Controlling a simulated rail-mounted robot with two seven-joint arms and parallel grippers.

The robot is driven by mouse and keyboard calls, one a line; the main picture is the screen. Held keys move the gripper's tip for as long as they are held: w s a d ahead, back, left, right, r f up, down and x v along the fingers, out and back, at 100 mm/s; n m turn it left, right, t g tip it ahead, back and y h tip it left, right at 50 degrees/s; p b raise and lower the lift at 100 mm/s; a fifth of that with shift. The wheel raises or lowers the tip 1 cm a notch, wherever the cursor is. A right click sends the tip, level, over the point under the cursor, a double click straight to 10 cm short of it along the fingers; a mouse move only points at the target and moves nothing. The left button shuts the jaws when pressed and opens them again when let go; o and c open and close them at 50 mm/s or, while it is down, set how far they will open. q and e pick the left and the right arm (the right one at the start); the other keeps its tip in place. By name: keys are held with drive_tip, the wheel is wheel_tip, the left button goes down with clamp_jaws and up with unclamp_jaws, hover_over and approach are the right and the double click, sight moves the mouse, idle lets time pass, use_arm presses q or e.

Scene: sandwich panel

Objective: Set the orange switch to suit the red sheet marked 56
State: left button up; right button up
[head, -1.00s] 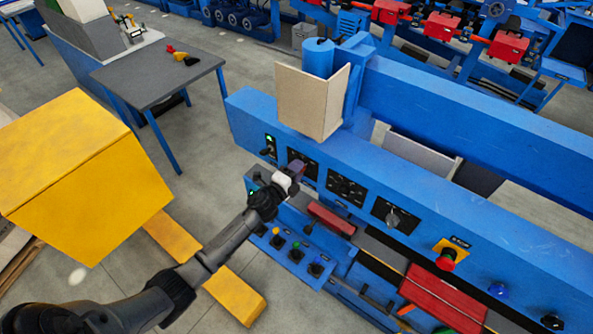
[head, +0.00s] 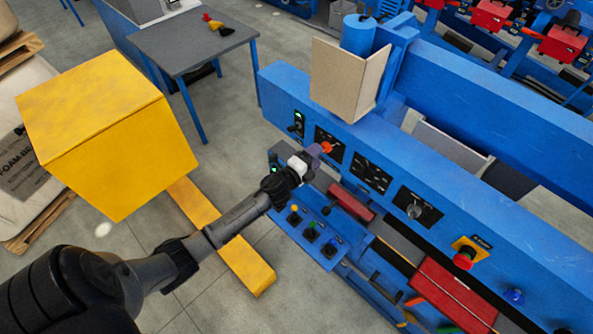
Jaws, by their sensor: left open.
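My left gripper (head: 314,153) is at the front of the blue machine, beside the orange switch (head: 327,147). The switch sits on a black plate on the machine's sloped face. The fingers are open, and they partly cover the area around the switch; I cannot tell whether they touch it. The switch's exact setting is too small to read. A large red sheet (head: 452,296) lies low at the machine's right front; no 56 can be read on it. My right gripper is not in view.
Other controls share the panel: a dial plate (head: 371,173), a grey knob (head: 414,211), a red stop button (head: 464,258) and a blue button (head: 513,296). A small lever box (head: 306,235) stands below. A yellow block (head: 108,130) is at the left.

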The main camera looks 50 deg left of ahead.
use_arm(q)
drive_tip(key=s+b, duration=0.1)
drive_tip(key=s, duration=0.9)
drive_tip(key=shift+d, duration=0.25)
